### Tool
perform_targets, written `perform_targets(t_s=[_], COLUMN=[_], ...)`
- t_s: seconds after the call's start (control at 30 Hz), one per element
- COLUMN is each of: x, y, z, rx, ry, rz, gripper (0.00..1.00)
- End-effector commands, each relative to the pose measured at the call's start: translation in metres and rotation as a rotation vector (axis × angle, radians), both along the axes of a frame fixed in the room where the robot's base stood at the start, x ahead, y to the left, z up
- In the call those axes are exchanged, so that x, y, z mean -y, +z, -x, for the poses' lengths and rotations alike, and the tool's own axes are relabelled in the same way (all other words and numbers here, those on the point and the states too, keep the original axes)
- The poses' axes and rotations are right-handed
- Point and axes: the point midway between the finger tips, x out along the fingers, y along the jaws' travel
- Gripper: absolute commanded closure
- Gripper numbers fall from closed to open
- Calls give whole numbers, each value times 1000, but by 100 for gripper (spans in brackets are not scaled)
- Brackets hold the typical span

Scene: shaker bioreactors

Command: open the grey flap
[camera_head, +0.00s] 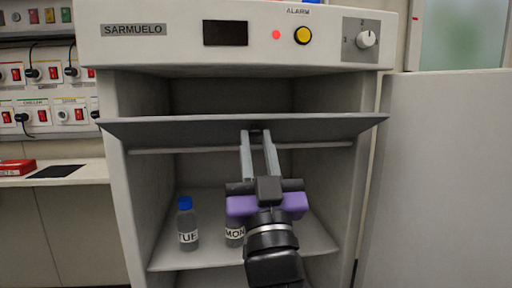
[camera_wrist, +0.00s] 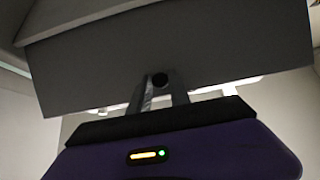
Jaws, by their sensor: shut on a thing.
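The grey flap (camera_head: 190,129) is a wide panel across the upper part of the open cabinet, tilted with its front edge toward me. There is a dark gap above it. My gripper (camera_head: 258,133) reaches up to the middle of the flap's front edge, and its fingers are shut on a small dark knob there. In the wrist view the flap (camera_wrist: 200,50) fills the upper middle, and the dark round knob (camera_wrist: 160,79) sits between the fingertips of my gripper (camera_wrist: 160,90). Most of the knob is hidden by the fingers in the head view.
Below the flap, a bottle marked TUE (camera_head: 187,222) and a bottle marked MON (camera_head: 235,232) stand on the shelf (camera_head: 170,258); my arm partly covers the second. The cabinet door (camera_head: 445,180) stands open at right. A side bench (camera_head: 75,172) is at left.

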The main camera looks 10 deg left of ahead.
Motion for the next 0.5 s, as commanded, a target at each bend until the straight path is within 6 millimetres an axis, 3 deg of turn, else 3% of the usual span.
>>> perform_targets(t_s=[0.03,0.1,0.5], x=[-2,-2,-1], y=[-17,-21,-28], z=[-5,-5,-4], rx=[-23,-23,-23], ry=[-1,-1,-2], rz=[6,6,6], gripper=[100,100,100])
